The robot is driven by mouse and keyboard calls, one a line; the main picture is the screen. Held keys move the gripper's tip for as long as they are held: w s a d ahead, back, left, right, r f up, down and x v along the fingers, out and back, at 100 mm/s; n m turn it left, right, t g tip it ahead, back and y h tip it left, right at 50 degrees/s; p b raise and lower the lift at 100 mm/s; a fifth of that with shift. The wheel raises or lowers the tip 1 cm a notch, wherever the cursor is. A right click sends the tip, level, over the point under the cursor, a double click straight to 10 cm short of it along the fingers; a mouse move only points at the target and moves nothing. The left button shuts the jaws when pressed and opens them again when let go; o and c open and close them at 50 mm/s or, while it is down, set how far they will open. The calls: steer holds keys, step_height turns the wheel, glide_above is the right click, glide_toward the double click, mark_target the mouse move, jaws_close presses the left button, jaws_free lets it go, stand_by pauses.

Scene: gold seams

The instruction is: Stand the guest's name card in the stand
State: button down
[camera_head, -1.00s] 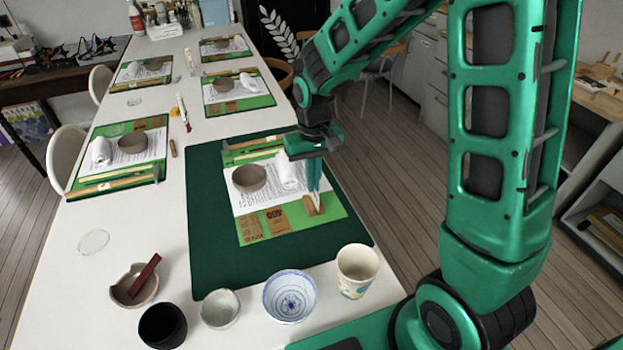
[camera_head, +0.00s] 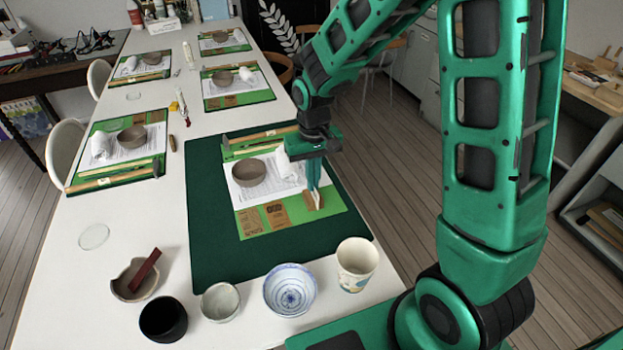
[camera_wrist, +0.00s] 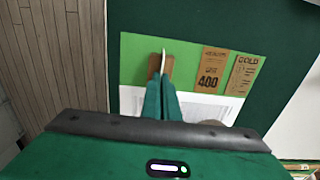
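The name card (camera_wrist: 163,62) shows in the wrist view as a thin, pale upright edge between the tips of my gripper (camera_wrist: 162,82). The wooden stand (camera_wrist: 168,72) is a small brown block directly beneath it, on the green mat. The card's lower edge is at the stand, but I cannot tell whether it sits in the slot. In the head view my gripper (camera_head: 314,186) points down just above the stand (camera_head: 310,201), near the right edge of the place setting. Its fingers are close together on the card and hide most of it.
The setting holds a brown bowl (camera_head: 249,172), a white rolled cloth (camera_head: 287,165) and brown packets (camera_head: 277,214). A patterned cup (camera_head: 356,264), a blue-white bowl (camera_head: 290,290) and other vessels stand along the near edge. The dark green cloth (camera_head: 215,245) is bare at left.

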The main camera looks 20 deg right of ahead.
steer(key=c, duration=2)
jaws_free()
steer(key=shift+r, duration=0.1)
steer(key=shift+r, duration=4.4)
steer(key=shift+r, duration=0.1)
step_height(320, 180, up, 6)
steer(key=shift+f, duration=0.1)
